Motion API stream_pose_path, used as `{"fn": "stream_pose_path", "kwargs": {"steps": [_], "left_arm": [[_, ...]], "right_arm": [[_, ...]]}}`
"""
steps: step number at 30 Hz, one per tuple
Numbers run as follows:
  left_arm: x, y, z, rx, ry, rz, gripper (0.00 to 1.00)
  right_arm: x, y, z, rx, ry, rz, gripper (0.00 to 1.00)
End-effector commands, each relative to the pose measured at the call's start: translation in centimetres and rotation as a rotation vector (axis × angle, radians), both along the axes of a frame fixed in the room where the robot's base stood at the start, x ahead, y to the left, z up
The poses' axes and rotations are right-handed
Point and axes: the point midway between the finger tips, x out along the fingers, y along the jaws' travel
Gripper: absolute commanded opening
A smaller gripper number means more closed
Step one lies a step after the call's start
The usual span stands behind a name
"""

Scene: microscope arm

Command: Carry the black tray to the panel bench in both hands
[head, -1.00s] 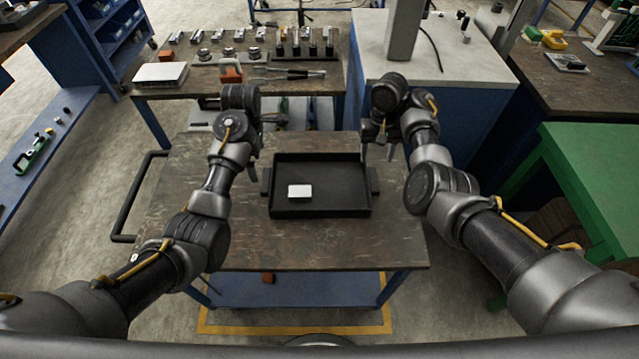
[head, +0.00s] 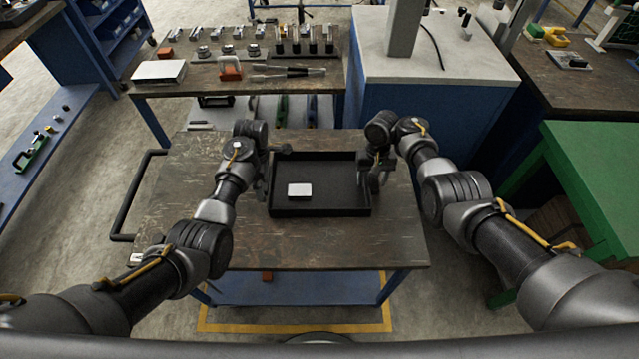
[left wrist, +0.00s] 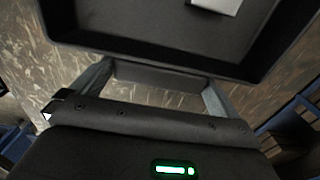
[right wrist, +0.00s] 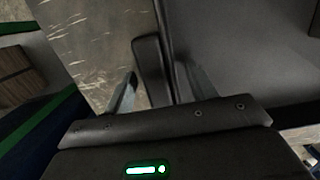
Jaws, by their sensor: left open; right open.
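The black tray (head: 322,168) lies flat on the brown-topped cart (head: 190,230). A small white block (head: 300,190) rests inside it, left of centre. My left gripper (head: 261,188) is at the tray's left side. In the left wrist view its open fingers (left wrist: 155,90) stand either side of the tray's left handle (left wrist: 160,78). My right gripper (head: 374,183) is at the tray's right side. In the right wrist view its open fingers (right wrist: 160,90) stand either side of the right handle (right wrist: 150,62). I cannot tell which bench is the panel bench.
Behind the cart stands a workbench (head: 200,85) with several parts and tools on it. A blue cabinet with a pale top (head: 465,60) stands behind right. A green bench (head: 595,165) is at right, close to my right arm. Open floor (head: 75,210) lies left.

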Motion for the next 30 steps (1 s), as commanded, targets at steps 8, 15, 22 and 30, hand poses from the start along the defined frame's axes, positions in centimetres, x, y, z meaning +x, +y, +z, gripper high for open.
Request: {"fn": "stream_pose_path", "kwargs": {"steps": [8, 15, 22, 30], "left_arm": [[0.0, 0.0, -0.01, 0.0, 0.0, 0.0, 0.93], [0.01, 0.01, 0.01, 0.0, 0.0, 0.0, 0.62], [0.02, 0.02, 0.02, 0.0, -0.001, 0.001, 0.53], [0.1, 0.02, 0.31, 0.0, -0.003, 0.001, 0.53]], "right_arm": [[-0.01, 0.01, -0.01, 0.0, 0.0, 0.0, 0.5], [0.0, 0.02, 0.01, 0.0, 0.0, 0.0, 0.18], [0.0, 0.02, 0.03, 0.0, 0.0, 0.0, 0.0], [0.09, 0.03, 0.31, 0.0, -0.002, 0.0, 0.0]]}}
